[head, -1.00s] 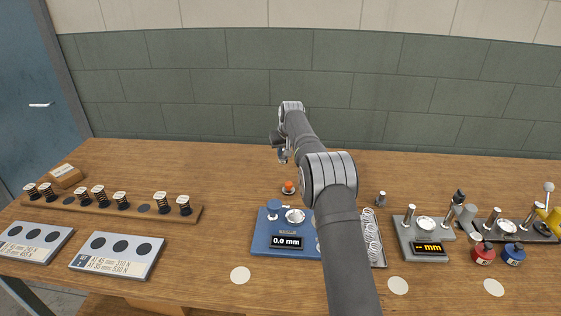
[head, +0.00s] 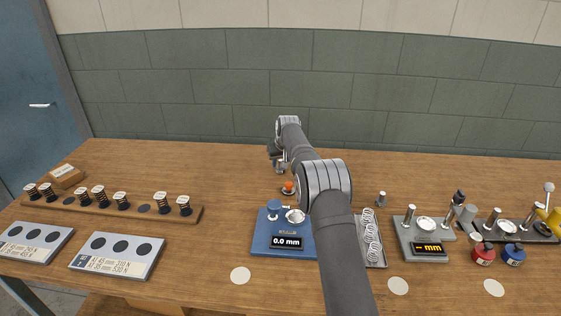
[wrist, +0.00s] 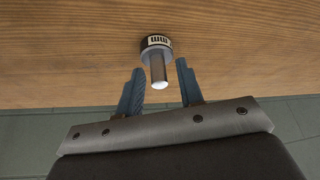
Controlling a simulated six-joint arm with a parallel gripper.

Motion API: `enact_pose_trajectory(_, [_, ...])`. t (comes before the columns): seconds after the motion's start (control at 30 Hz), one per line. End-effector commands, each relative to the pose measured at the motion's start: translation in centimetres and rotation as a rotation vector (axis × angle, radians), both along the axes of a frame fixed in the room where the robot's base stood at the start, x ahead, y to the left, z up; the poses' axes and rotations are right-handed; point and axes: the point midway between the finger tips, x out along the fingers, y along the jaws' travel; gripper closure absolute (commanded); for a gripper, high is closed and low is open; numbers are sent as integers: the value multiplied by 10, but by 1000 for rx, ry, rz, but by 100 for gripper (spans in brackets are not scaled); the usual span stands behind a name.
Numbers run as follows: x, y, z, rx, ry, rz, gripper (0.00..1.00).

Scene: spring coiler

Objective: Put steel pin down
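In the wrist view, the steel pin (wrist: 157,69) stands in a round dark base (wrist: 153,43) with a white label. Its bright end points toward the camera and appears between my two fingers. My gripper (wrist: 160,76) is open, with a visible gap on each side of the pin. In the head view my gripper (head: 281,167) hangs over the back middle of the table, just behind an orange-red knob (head: 288,187). There the pin is too small or hidden to make out.
A blue gauge (head: 262,240) reading 0.0 mm stands in front of the gripper, beside a tray of springs (head: 379,262). A small metal post (head: 381,199) and a grey gauge (head: 422,256) stand to the right. A spring rack (head: 140,212) lies left. The table behind is clear.

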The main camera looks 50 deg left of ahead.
Motion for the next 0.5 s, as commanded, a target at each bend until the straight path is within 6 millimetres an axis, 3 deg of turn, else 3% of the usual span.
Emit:
enact_pose_trajectory(0.3, [0, 0, 2, 1, 0, 0, 63])
enact_pose_trajectory(0.5, [-2, -5, 19, 2, -1, 0, 63])
